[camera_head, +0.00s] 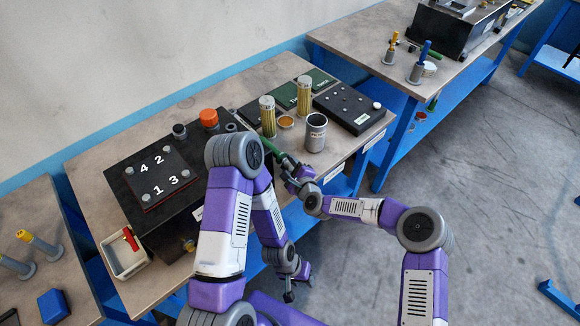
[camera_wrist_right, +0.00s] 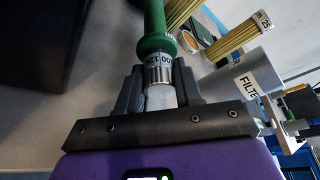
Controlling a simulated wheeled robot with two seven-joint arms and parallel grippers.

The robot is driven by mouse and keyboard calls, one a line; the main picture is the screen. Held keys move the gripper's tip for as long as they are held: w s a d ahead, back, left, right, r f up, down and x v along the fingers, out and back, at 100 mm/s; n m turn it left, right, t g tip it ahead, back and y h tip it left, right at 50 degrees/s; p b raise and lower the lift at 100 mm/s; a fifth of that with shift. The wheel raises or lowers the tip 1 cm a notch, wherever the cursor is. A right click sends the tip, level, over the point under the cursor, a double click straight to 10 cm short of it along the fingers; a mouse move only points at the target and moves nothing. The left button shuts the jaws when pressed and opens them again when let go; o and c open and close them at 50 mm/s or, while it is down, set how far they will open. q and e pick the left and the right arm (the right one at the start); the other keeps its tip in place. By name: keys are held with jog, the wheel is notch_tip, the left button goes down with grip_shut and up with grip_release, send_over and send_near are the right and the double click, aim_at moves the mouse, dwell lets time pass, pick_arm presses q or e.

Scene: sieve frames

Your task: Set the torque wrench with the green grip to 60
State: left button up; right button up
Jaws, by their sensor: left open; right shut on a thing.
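The torque wrench shows its green grip (camera_head: 272,151) in the head view, on the front part of the middle bench behind my right gripper (camera_head: 296,181). In the right wrist view the green grip (camera_wrist_right: 154,22) runs up from a silver collar (camera_wrist_right: 159,72) with printed numbers, partly readable as "00" and "12". My right gripper's fingers (camera_wrist_right: 158,88) are shut around the wrench just at and below this collar. The set value cannot be read for certain. The wrench's far end is hidden. My left gripper (camera_head: 289,294) is open and empty, low in front of the bench.
A black block with a numbered plate (camera_head: 158,178) fills the bench's left part, with an orange cap (camera_head: 208,117) behind. Pleated filters (camera_head: 268,117), a labelled metal cup (camera_head: 316,133) and a black panel (camera_head: 350,106) stand to the right. A white bin (camera_head: 124,262) sits front left.

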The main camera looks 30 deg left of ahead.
jog(key=n+t+b, duration=0.2)
jog(key=n+b, duration=0.1)
jog(key=b, duration=0.4)
jog(key=shift+f+n, duration=0.15)
jog(key=shift+n, duration=0.25)
jog(key=shift+r+n+t+y+b, duration=0.2)
jog(key=shift+n+t+y+b, duration=0.4)
jog(key=shift+b, duration=0.55)
jog(key=o, duration=1)
jog(key=shift+o, duration=0.2)
jog(key=shift+s, duration=0.1)
jog(key=shift+p+v, duration=0.7)
jog(key=shift+v, duration=3)
jog(key=shift+r, duration=0.2)
